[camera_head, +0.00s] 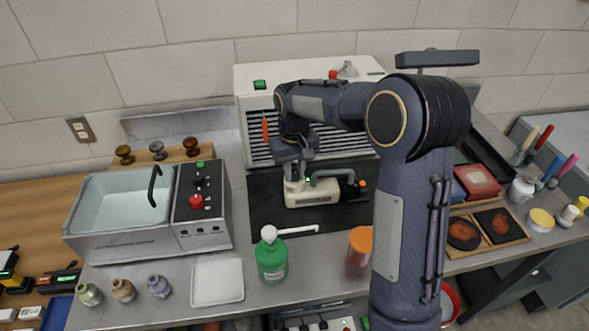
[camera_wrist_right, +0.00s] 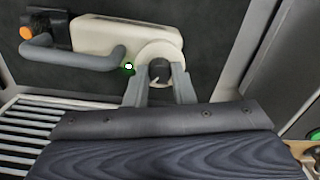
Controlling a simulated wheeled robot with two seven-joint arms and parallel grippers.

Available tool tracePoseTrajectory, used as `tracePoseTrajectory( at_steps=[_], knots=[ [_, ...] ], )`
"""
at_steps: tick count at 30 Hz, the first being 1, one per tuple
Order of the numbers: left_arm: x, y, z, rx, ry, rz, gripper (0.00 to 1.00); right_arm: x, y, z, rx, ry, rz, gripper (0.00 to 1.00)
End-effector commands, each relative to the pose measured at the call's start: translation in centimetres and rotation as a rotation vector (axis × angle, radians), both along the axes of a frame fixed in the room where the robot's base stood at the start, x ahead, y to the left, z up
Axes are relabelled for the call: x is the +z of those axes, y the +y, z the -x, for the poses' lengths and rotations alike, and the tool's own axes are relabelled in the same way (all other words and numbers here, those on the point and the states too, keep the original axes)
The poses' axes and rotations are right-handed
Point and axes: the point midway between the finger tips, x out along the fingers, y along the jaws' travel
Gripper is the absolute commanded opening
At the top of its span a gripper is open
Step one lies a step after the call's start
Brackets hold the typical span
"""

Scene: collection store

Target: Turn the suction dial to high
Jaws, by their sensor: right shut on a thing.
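A cream handheld machine (camera_head: 312,192) with a grey handle and an orange end lies on the black mat (camera_head: 262,218) in front of the white slatted unit. My right gripper (camera_head: 296,176) reaches down to its left end. In the right wrist view, the gripper (camera_wrist_right: 158,85) is shut on a round dial (camera_wrist_right: 159,72) on the end of the cream body (camera_wrist_right: 120,35). A pale pointer mark shows on the dial's dark centre. A small green light (camera_wrist_right: 129,69) glows beside the dial. I cannot read any dial labels. My left gripper is not in view.
A white slatted unit (camera_head: 247,84) stands behind the mat. A basin with a control panel (camera_head: 120,240) is at left. A green bottle (camera_head: 271,260), an orange-lidded jar (camera_head: 360,247) and a white tray (camera_head: 217,301) stand in front. My right arm hides part of the bench.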

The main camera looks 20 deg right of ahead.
Motion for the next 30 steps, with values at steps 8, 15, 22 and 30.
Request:
tracePoseTrajectory(
  at_steps=[8, 15, 22, 30],
  knots=[
    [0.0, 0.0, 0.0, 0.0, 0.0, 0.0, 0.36, 0.1, 0.0, 0.0, 0.002, -0.001, 0.0, 0.39],
    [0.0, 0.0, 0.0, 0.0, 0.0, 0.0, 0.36, 0.0, 0.0, 0.0, 0.002, -0.001, 0.0, 0.45],
    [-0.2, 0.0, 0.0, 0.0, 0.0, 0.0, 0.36, 1.5, 0.0, -0.1, 0.002, -0.005, -0.001, 0.45],
    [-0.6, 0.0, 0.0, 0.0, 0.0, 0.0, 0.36, 6.1, 0.0, -0.1, 0.002, -0.005, -0.001, 0.45]
  ],
)
